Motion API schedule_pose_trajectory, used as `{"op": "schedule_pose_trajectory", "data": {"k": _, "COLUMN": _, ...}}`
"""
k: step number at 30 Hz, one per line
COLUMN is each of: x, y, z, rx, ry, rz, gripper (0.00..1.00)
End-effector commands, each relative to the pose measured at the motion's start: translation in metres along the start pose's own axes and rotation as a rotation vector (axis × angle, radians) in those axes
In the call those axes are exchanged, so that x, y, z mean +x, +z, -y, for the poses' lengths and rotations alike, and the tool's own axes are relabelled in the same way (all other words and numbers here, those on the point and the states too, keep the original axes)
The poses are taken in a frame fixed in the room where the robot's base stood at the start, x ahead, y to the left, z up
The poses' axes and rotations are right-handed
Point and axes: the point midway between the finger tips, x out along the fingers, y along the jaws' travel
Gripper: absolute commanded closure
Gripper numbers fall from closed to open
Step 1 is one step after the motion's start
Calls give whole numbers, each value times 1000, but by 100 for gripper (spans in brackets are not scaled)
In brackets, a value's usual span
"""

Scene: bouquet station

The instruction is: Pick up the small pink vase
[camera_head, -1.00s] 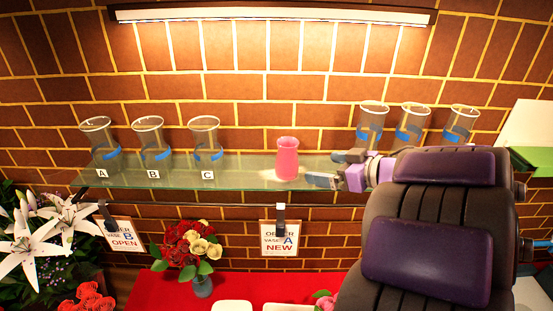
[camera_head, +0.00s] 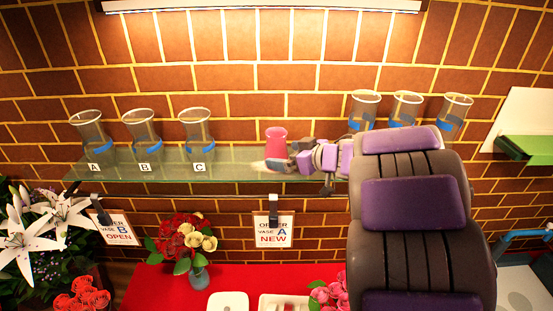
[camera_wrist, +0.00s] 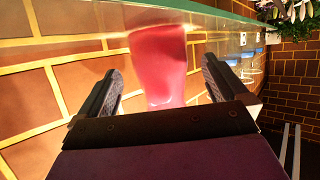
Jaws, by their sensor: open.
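The small pink vase (camera_head: 276,143) stands on the glass shelf (camera_head: 232,171), right of the vase labelled C. My gripper (camera_head: 282,161) is at the shelf, by the lower part of the vase and partly in front of it. In the wrist view the pink vase (camera_wrist: 160,62) shows between and beyond the two fingers of my gripper (camera_wrist: 162,85). The fingers are apart, one on each side, with gaps between them and the vase. The vase's base is partly hidden in the head view.
Glass vases labelled A (camera_head: 90,137), B (camera_head: 142,137) and C (camera_head: 196,137) stand left on the shelf. Three more glass vases (camera_head: 406,110) stand to the right, behind my arm. Below are a red table (camera_head: 240,275), a small bouquet (camera_head: 190,240) and order cards (camera_head: 273,232). A brick wall is behind.

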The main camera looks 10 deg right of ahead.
Motion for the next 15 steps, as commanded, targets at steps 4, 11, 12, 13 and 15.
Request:
{"op": "schedule_pose_trajectory", "data": {"k": 4, "x": 16, "y": 3, "z": 1, "rx": 0, "ry": -1, "rz": 2, "gripper": 0}}
{"op": "schedule_pose_trajectory", "data": {"k": 11, "x": 53, "y": 3, "z": 5, "rx": -8, "ry": 0, "rz": 6, "gripper": 0}}
{"op": "schedule_pose_trajectory", "data": {"k": 12, "x": 56, "y": 3, "z": 6, "rx": -9, "ry": 0, "rz": 6, "gripper": 0}}
{"op": "schedule_pose_trajectory", "data": {"k": 13, "x": 57, "y": 2, "z": 6, "rx": -9, "ry": 0, "rz": 6, "gripper": 0}}
{"op": "schedule_pose_trajectory", "data": {"k": 15, "x": 56, "y": 2, "z": 6, "rx": -9, "ry": 1, "rz": 5, "gripper": 0}}
